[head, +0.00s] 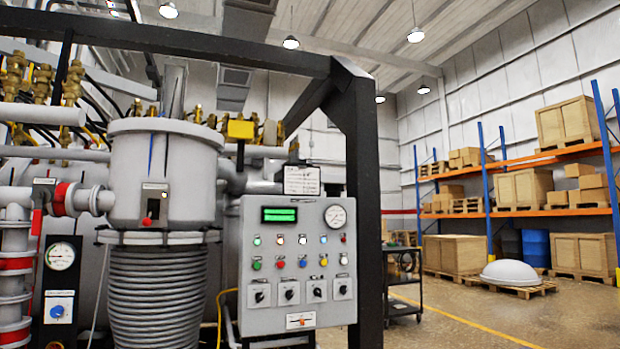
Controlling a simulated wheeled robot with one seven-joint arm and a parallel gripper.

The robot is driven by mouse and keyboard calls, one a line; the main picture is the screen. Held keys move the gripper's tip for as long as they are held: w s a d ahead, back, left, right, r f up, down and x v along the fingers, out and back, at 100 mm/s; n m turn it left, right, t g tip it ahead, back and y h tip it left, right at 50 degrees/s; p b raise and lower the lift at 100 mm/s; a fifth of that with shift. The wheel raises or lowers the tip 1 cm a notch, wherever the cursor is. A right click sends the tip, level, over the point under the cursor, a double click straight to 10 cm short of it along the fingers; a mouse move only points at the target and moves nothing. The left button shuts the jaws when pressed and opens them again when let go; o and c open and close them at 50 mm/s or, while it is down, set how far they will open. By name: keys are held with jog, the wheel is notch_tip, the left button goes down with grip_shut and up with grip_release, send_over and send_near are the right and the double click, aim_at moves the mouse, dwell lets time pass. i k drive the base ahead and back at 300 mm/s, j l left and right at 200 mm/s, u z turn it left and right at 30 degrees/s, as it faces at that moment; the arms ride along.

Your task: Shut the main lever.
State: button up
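The vacuum furnace fills the left half of the head view, with a grey cylinder (165,175) above a ribbed grey column (158,290). I cannot tell for certain which part is the main lever. A small red-tipped part (147,221) sits on a plate on the front of the cylinder. A yellow block (240,129) stands on a dark stem just right of the cylinder. A grey control panel (262,318) carries coloured buttons, a row of rotary switches and a small plate with a red mark (300,321) at its bottom. My gripper is not in view.
A black frame (362,200) with a post and overhead beams stands around the machine. A dark cart (404,285) stands behind the post. Shelves (550,157) with wooden crates line the right wall. The floor (480,320) at the lower right is clear.

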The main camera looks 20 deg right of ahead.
aim_at(146, 222)
jog(key=i+l, duration=0.3)
jog(key=i, duration=0.15)
jog(key=i+l, duration=0.25)
jog(key=i, duration=0.2)
jog(key=u, duration=1.4)
